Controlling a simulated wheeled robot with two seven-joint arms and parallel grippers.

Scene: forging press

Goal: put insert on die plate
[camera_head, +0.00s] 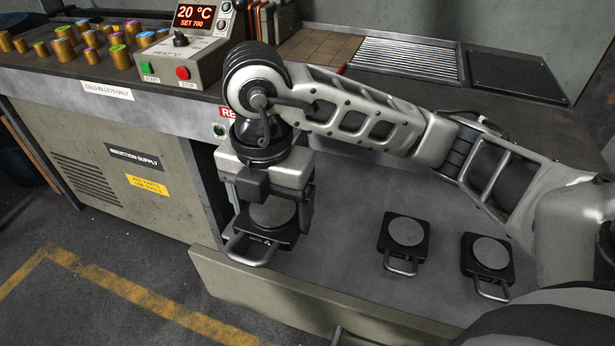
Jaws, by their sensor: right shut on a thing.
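My right gripper (270,208) reaches down into an open drawer and is shut on an insert (275,216), a black square plate with a round grey face and a wire handle toward the drawer's front. One finger is at each side of it. I cannot tell whether it is clear of the drawer floor. Two more similar inserts lie in the drawer, one in the middle (406,232) and one at the right (490,254). I see nothing I can name as the die plate. My left gripper is not in view.
The open drawer's front wall (290,300) runs along the bottom. A heater control box (190,58) with a lit display stands on the bench above. Several gold billets (64,50) stand at its left. A slotted metal grate (408,60) lies at the back right.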

